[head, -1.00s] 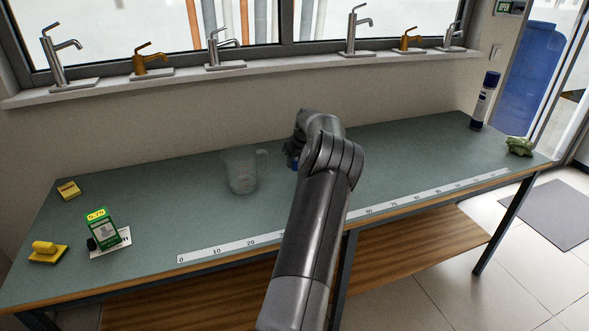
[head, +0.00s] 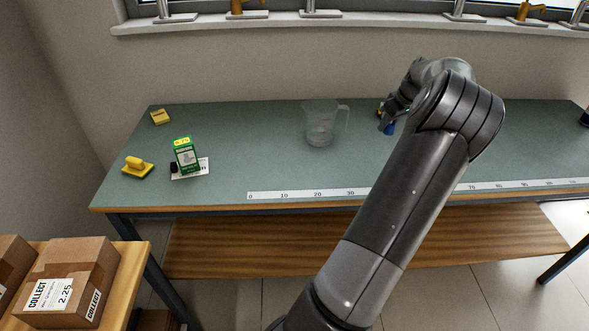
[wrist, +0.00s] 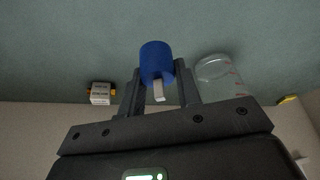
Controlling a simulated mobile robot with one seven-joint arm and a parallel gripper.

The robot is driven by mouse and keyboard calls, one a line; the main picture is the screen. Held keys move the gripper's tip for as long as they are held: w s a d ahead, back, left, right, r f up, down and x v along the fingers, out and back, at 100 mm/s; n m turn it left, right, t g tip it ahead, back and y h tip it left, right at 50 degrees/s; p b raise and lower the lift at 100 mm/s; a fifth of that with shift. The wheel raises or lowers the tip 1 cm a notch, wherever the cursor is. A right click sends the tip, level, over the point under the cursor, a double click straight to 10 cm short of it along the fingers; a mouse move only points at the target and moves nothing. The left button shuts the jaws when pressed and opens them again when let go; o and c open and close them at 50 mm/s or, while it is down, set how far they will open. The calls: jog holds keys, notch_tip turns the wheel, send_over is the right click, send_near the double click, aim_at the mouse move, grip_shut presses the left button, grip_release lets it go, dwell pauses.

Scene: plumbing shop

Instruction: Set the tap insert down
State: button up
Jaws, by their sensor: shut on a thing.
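The tap insert is most likely the blue cylinder with a pale stem (wrist: 155,58). My gripper (wrist: 158,72) is shut on it, one finger on each side. In the head view the blue part (head: 389,129) shows just below my gripper (head: 388,117), to the right of the clear measuring jug (head: 319,128). The workbench top (head: 250,125) is under it. I cannot tell whether the insert touches the bench. My arm hides much of the bench around and behind the gripper.
A green box (head: 186,156) on a white card, a yellow block (head: 137,166) and a yellow pad (head: 160,117) are at the left. A ruler strip (head: 300,194) lines the front. A carton (head: 66,280) stands lower left.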

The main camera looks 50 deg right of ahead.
jog(key=w+a+n+y, duration=0.2)
jog(key=w+a+n, duration=0.35)
jog(key=a, duration=0.65)
jog(key=n+y, duration=0.3)
jog(key=n, duration=0.4)
send_over(280, 174)
jog(key=s+d, duration=0.1)
jog(key=s, duration=0.1)
jog(key=shift+g, duration=0.4)
notch_tip(280, 174, down, 6)
jog(key=shift+d+f, duration=0.1)
jog(key=shift+f, duration=0.15)
jog(key=shift+w+f+h, duration=0.3)
jog(key=shift+w, duration=0.15)
jog(key=shift+f, duration=2)
jog(key=shift+f, duration=0.1)
jog(key=o, duration=1)
jog(key=shift+c, duration=0.2)
